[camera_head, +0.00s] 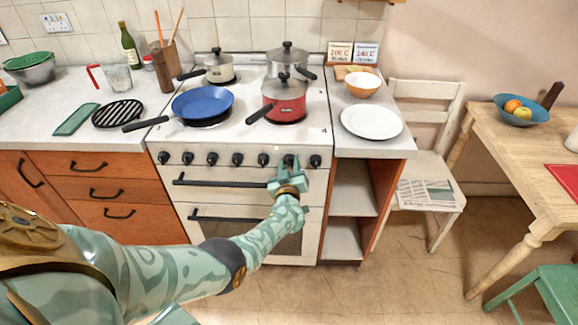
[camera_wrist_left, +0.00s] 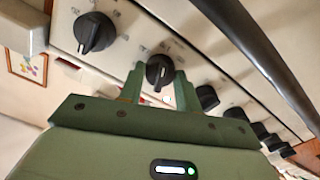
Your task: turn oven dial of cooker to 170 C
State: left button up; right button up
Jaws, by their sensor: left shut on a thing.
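The white cooker (camera_head: 240,140) has a row of black dials along its front panel. My left gripper (camera_head: 287,168) is at the second dial from the right in the head view. In the left wrist view its two green fingers (camera_wrist_left: 159,85) are shut on that dial (camera_wrist_left: 159,70), one on each side. A small pale mark shows low on the dial's face. The panel's printed marks are too small to read, so I cannot tell its setting. The rightmost dial (camera_head: 315,161) is free and appears large in the left wrist view (camera_wrist_left: 95,32). My right gripper is not in view.
A black oven handle (camera_head: 222,183) runs just below the dials. A red pot (camera_head: 285,98), a blue pan (camera_head: 203,103) and other pots stand on the hob. A white plate (camera_head: 371,121) is on the counter to the right.

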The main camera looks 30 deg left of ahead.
pick_arm(q)
jog(key=shift+d+f, duration=0.1)
jog(key=shift+f, duration=0.05)
dwell(0.3)
jog(key=o, duration=1)
jog(key=p+v, duration=0.8)
jog(key=v, duration=0.8)
jog(key=shift+s, duration=0.2)
